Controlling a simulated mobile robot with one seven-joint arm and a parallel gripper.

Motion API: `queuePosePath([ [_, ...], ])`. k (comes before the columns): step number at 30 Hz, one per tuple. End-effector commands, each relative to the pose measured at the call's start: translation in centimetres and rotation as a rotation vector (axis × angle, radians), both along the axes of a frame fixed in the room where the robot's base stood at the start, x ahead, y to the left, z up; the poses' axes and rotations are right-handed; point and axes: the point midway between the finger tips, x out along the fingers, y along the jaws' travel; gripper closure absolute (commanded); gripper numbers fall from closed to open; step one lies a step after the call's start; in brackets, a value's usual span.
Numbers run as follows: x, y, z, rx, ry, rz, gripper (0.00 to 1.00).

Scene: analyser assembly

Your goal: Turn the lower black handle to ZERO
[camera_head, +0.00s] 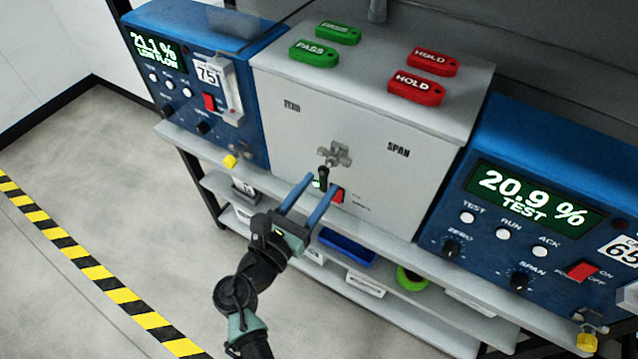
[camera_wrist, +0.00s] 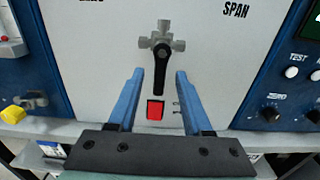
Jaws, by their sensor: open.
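The lower black handle (camera_wrist: 160,72) hangs straight down from a grey metal valve (camera_wrist: 161,42) on the front of the white-grey box. In the head view the handle (camera_head: 323,178) shows below the valve (camera_head: 335,154). The ZERO label (camera_head: 292,106) is at the panel's upper left and the SPAN label (camera_head: 398,149) at its right. My gripper (camera_wrist: 158,75) is open, with one blue finger on each side of the handle in the wrist view. It also shows in front of the panel in the head view (camera_head: 319,184). I cannot tell how far the fingertips are from the panel.
A red switch (camera_wrist: 155,110) sits below the handle. Blue analysers stand left (camera_head: 245,60) and right (camera_head: 560,130) of the box. Green PASS (camera_head: 314,53) and red HOLD (camera_head: 416,89) tags lie on top. A shelf ledge (camera_head: 385,253) runs beneath.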

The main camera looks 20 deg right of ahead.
Motion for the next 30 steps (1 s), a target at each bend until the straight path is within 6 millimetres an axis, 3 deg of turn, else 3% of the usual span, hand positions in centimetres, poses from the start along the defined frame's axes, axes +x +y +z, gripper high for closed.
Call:
queuePosePath([
  [13, 0.73, -0.99, 0.0, 0.001, -0.001, 0.0, 0.5],
  [21, 0.71, -0.96, -0.01, 0.001, -0.001, 0.0, 0.99],
  [30, 0.71, -0.96, -0.03, 0.002, -0.001, 0.0, 1.0],
])
